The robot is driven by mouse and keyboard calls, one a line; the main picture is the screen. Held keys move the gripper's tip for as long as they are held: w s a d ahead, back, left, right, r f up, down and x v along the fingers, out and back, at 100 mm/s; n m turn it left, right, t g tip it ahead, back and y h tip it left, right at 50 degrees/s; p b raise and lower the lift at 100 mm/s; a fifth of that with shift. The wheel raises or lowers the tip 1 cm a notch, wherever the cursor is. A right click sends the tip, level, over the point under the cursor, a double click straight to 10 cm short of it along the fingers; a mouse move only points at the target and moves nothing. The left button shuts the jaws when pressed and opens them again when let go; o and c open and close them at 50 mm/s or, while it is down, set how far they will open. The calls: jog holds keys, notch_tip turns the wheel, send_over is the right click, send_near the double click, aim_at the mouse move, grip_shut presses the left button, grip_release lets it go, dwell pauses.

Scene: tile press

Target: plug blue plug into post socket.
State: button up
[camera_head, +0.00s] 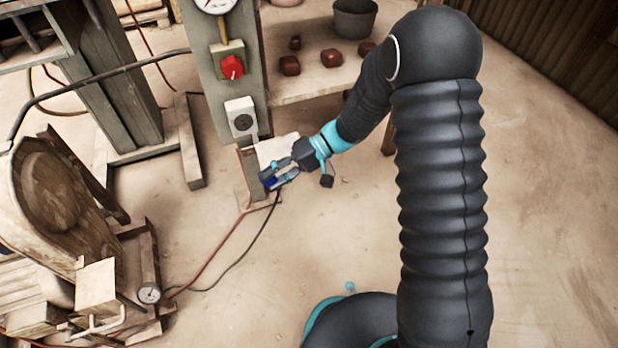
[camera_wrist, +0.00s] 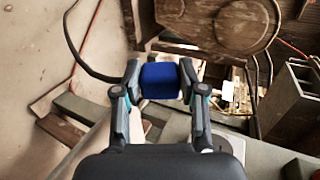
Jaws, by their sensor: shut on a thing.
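The blue plug (camera_wrist: 160,81) is between the two fingers of my gripper (camera_wrist: 160,84) in the wrist view. In the head view the plug (camera_head: 269,182) shows as a small blue patch at the fingertips of my gripper (camera_head: 275,182), with a dark cable hanging down from there to the floor. The post socket (camera_head: 243,121) is a white box with a dark round face on the grey post (camera_head: 212,75). My gripper is below and a little right of the socket in the head view, apart from it. The plug's prongs are hidden.
A red knob (camera_head: 232,67) and a gauge (camera_head: 215,3) sit above the socket. A table (camera_head: 320,80) with several reddish-brown lumps and a pot (camera_head: 354,18) stands behind. A wooden press (camera_head: 60,200) with a small gauge (camera_head: 149,294) is at left. Open floor lies at right.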

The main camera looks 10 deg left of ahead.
aim_at(252, 127)
jog(key=shift+w+a+r+g+y+p, duration=0.15)
jog(key=shift+w+a+r+g+y, duration=0.45)
jog(key=shift+w+a+r, duration=0.6)
jog(key=shift+w+a+r+g+y+p, duration=0.15)
jog(key=shift+w+a+r+g+y, duration=0.2)
jog(key=shift+w+a+r+y, duration=0.7)
jog(key=shift+w+a+r+g+y+p, duration=0.15)
jog(key=shift+w+a+r+g+y, duration=0.3)
jog(key=shift+w+a+r, duration=0.7)
jog(key=shift+w+d+r, duration=0.25)
jog(key=shift+w+r, duration=0.05)
jog(key=shift+r, duration=0.2)
jog(key=shift+b, duration=0.6)
jog(key=shift+w+a, duration=0.25)
jog(key=shift+w, duration=0.1)
jog(key=o, duration=1.2)
